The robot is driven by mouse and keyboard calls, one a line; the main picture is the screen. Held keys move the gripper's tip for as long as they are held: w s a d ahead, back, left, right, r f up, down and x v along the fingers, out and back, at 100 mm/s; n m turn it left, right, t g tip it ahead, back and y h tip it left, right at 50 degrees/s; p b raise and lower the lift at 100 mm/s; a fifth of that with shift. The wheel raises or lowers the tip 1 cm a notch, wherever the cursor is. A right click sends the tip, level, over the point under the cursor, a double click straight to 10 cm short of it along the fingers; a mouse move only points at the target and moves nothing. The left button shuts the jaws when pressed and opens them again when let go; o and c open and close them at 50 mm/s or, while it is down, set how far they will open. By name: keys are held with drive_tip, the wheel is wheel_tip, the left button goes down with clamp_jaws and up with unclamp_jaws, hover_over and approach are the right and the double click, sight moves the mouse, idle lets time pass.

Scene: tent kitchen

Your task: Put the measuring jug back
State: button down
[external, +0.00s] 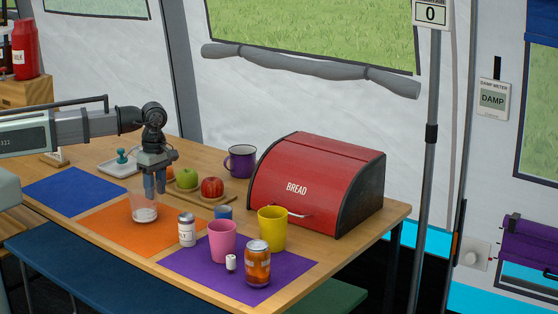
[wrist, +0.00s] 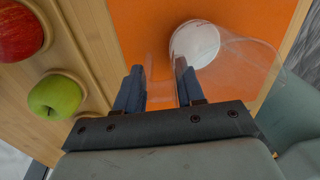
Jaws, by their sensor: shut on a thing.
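The measuring jug (external: 145,213) looks like a clear vessel with white at its bottom. It stands upright on, or just above, the orange mat (external: 112,228); I cannot tell which. My gripper (external: 155,190) points down at it and is shut on its side nearest the fruit. In the wrist view the jug (wrist: 196,44) shows its white bottom and see-through wall, mostly right of the fingers. The gripper (wrist: 158,78) has one finger outside the jug and the other seen against its clear wall. Whether the fingers hold the wall or a handle is unclear.
A fruit board with a green apple (external: 187,178) and a red apple (external: 212,187) lies close behind. The blue mat (external: 75,190) is bare.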

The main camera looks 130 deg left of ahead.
drive_tip(key=shift+f, duration=0.2)
drive_tip(key=c, duration=0.7)
unclamp_jaws()
drive_tip(key=shift+r, duration=0.15)
drive_tip(key=r, duration=1.2)
drive_tip(key=shift+a, duration=0.35)
